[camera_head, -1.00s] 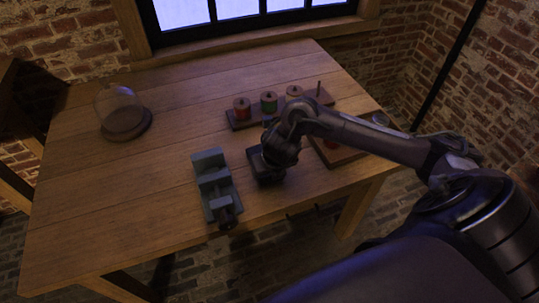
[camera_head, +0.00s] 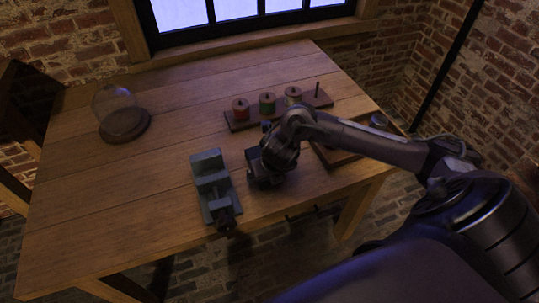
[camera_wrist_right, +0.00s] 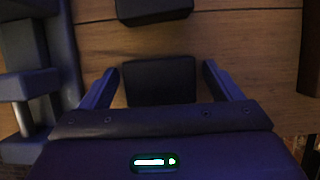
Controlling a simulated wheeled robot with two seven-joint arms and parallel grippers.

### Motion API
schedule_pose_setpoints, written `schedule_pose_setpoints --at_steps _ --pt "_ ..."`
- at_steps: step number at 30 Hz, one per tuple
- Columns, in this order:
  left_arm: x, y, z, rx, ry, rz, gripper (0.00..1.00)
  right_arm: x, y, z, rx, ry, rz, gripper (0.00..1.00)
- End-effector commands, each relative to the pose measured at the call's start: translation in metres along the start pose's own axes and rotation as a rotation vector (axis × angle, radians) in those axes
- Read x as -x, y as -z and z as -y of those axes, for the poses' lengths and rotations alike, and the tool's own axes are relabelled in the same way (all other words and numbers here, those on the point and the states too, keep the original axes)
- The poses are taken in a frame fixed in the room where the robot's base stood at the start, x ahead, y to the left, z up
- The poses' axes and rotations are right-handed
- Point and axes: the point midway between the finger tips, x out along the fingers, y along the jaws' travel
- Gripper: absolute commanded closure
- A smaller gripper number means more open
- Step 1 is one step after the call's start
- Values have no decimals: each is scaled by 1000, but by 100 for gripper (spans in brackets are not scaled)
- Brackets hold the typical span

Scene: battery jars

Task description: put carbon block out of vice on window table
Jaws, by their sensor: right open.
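The grey-green vice (camera_head: 214,188) stands on the wooden window table (camera_head: 150,200) near its front edge. Its jaws look apart, with no block clearly seen between them. It also shows at the left of the right wrist view (camera_wrist_right: 35,60). A dark block (camera_wrist_right: 160,82), which looks like the carbon block, is on the table to the right of the vice. My right gripper (camera_wrist_right: 159,76) is open over it, one finger on each side, apart from it. In the head view my right gripper (camera_head: 266,176) mostly hides this block. My left gripper is out of view.
Another dark block (camera_wrist_right: 153,9) lies just beyond, at the top of the wrist view. A rack (camera_head: 240,122) with several coloured spools stands behind my arm. A glass dome (camera_head: 120,112) is at the left. The table's middle left is clear.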

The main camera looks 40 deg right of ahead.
Motion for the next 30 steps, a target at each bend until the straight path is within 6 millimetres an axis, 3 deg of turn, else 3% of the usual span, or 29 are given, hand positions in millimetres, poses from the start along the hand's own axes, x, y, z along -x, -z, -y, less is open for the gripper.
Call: schedule_pose_setpoints --at_steps 5,11,18,30 --pt "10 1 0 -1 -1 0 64 24 -3 -1 2 -2 3 15" --pt "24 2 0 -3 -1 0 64 69 -4 0 3 -1 5 15" --pt "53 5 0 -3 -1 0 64 113 -4 0 2 1 3 15" --pt "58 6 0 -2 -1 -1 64 122 -1 0 -1 -1 0 15"
